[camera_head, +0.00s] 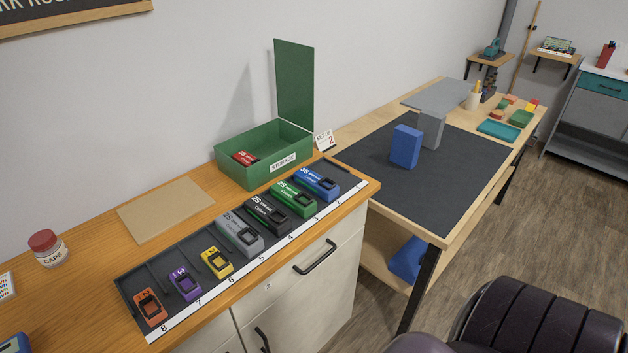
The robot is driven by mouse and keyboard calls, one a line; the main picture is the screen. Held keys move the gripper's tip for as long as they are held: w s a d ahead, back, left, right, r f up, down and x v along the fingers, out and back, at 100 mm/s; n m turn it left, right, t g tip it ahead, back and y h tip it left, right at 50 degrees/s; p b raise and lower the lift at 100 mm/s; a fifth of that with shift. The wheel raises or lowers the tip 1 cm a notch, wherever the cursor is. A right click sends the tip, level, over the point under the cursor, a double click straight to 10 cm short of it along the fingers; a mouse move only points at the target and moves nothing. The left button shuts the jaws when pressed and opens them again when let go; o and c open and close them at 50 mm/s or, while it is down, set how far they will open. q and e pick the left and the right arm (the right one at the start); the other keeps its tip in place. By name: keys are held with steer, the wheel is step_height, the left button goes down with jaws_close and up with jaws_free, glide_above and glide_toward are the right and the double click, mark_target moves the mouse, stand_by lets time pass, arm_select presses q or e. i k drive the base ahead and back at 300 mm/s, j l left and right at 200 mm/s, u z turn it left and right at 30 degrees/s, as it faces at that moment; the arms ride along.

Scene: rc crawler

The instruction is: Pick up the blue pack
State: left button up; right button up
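The blue pack (318,183) lies in the dark numbered tray (150,281) on the wooden counter. It has white print and a dark socket, and is the last pack toward the tray's far right end. The green pack (294,198) lies beside it on the near side. Black, grey, yellow, purple and orange packs follow along the tray. Neither of my grippers is in view.
An open green storage box (265,151) with a red pack (245,158) inside stands behind the tray, lid upright. A "2" sign (325,141) stands near the blue pack. A plain blue block (406,147) stands on the dark mat (448,185). A cardboard-coloured board (165,209) lies left.

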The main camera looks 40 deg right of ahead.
mark_target(327, 190)
steer(key=i+z, duration=0.2)
steer(key=z, duration=0.2)
steer(key=i+j+z, duration=0.15)
steer(key=z, duration=0.2)
